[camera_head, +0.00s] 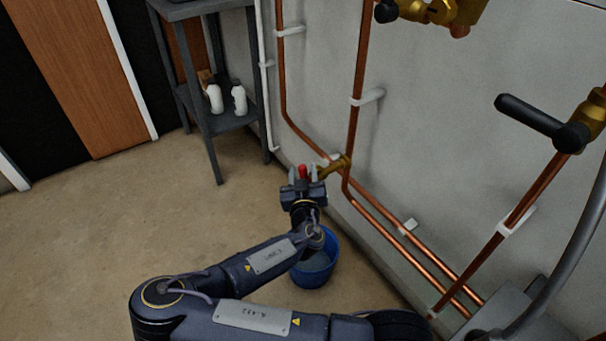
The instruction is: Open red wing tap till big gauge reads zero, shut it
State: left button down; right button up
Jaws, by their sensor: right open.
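The red wing tap (303,170) is small in the head view, at the end of a brass fitting (337,165) low on a copper pipe by the wall. My right gripper (302,173) is open, with one finger on each side of the red tap. I cannot tell whether the fingers touch it. I cannot tell how far the tap is turned. No gauge shows in this view. My left gripper is not in view.
A blue bucket (328,276) stands on the floor below the tap, partly hidden by my right arm. A black lever handle (530,115) sticks out at right. A dark shelf stand (211,150) holds white bottles (215,98). Floor at left is clear.

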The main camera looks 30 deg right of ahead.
jog(key=shift+w, duration=0.1)
grip_shut()
jog(key=shift+r+p, duration=0.15)
jog(key=shift+p, duration=0.5)
jog(key=n+g+p, duration=0.1)
jog(key=p, duration=0.2)
jog(key=w+g+y+p, duration=0.1)
jog(key=p, duration=0.2)
jog(key=shift+r+n+g, duration=0.1)
jog(key=shift+n+g, duration=0.3)
jog(key=g+p, duration=0.1)
jog(key=n+g+p, duration=0.1)
jog(key=p, duration=0.1)
jog(key=f+g+y+p, duration=0.1)
jog(key=g+p, duration=0.1)
jog(key=shift+w+f+n, duration=0.1)
jog(key=shift+w+n, duration=0.25)
jog(key=shift+n, duration=0.05)
jog(key=shift+w+f+n+g+p, duration=0.1)
jog(key=shift+f+n+g+p, duration=0.2)
jog(key=shift+g+p, duration=0.4)
jog(key=shift+f+n+g+p, duration=0.3)
jog(key=shift+f+g+p, duration=0.1)
jog(key=shift+g, duration=0.65)
jog(key=shift+w+f+n+g+p, duration=0.1)
jog(key=shift+f+n+g+p, duration=0.2)
jog(key=shift+g+p, duration=0.4)
jog(key=shift+s+g, duration=0.1)
jog(key=shift+g, duration=0.25)
